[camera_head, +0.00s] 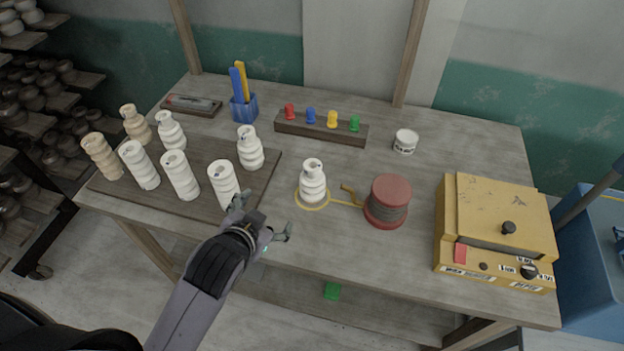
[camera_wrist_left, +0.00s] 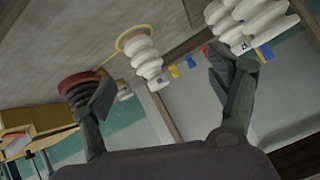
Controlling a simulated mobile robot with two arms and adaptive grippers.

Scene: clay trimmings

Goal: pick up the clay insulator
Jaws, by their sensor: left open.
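A white ribbed clay insulator (camera_head: 313,183) stands upright inside a yellow ring on the table; it also shows between my fingers in the tilted left wrist view (camera_wrist_left: 147,58). More insulators stand on a dark board (camera_head: 262,180) at the left, several white, such as the front one (camera_head: 223,183), and two tan, such as the leftmost (camera_head: 101,156). My left gripper (camera_head: 262,219) is open and empty at the table's front edge, in front of the board's right end and to the front left of the ringed insulator. One finger overlaps the front white insulator in the head view; I cannot tell if they touch.
A red spool (camera_head: 387,202) stands right of the ringed insulator. A yellow box (camera_head: 495,225) with a knob fills the table's right side. A peg rack (camera_head: 320,128), a white tub (camera_head: 405,141) and a blue holder (camera_head: 243,107) stand behind. Bare tabletop lies around the ring.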

